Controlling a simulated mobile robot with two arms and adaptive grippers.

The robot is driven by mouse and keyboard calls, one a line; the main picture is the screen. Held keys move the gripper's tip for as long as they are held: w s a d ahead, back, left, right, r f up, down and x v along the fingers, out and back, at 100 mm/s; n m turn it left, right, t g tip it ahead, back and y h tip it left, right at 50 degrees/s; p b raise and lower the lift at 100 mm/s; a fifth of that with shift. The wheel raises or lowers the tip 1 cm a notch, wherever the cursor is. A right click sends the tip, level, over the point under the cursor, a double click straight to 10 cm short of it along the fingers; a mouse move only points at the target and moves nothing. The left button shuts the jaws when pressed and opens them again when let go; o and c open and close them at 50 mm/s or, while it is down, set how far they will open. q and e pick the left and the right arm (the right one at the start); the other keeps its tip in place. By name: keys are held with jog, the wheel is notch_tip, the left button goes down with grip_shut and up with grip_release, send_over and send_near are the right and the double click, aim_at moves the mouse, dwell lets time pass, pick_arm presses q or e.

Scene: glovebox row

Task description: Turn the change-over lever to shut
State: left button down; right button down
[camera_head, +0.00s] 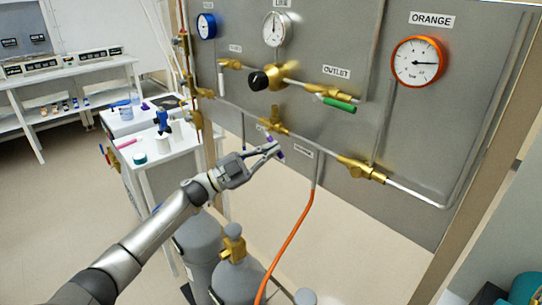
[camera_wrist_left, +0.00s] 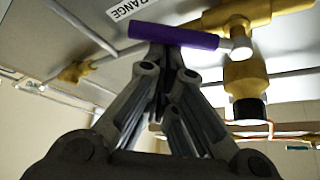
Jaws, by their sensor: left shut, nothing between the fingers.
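The change-over lever, a purple handle (camera_head: 281,154), is mostly hidden behind my left gripper in the head view. It belongs by the brass fitting (camera_head: 273,122) low on the grey panel. In the left wrist view the purple lever (camera_wrist_left: 174,37) lies crosswise just beyond the fingertips, with a metal stem and brass valve body (camera_wrist_left: 236,18) at its right. My left gripper (camera_head: 274,149) is shut and empty, its fingertips (camera_wrist_left: 166,50) close against the lever's lower side. I cannot tell whether they touch. My right gripper is not in view.
The panel carries a green-handled outlet valve (camera_head: 339,104), a black knob (camera_head: 258,81), an orange gauge (camera_head: 418,62) and a brass fitting (camera_head: 361,170). An orange hose (camera_head: 289,243) hangs below, near grey cylinders (camera_head: 238,278). A white bench (camera_head: 155,148) stands at left.

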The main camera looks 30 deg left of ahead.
pick_arm(q)
jog(key=shift+w+a+f+m+g+y+b, duration=0.2)
jog(key=shift+a+f+m+g+b, duration=0.6)
jog(key=shift+m, duration=0.95)
jog(key=shift+w+a+f+m+g+y+b, duration=0.15)
jog(key=shift+a+f+m+g+b, duration=0.25)
jog(key=shift+m+g+b, duration=0.95)
jog(key=shift+w+a+f+m+g+y+b, duration=0.1)
jog(key=shift+w+a+f+m+g+b, duration=0.4)
jog(key=shift+m, duration=1.6)
jog(key=shift+s+a+f, duration=0.1)
jog(key=shift+s+f, duration=0.1)
jog(key=shift+s, duration=0.05)
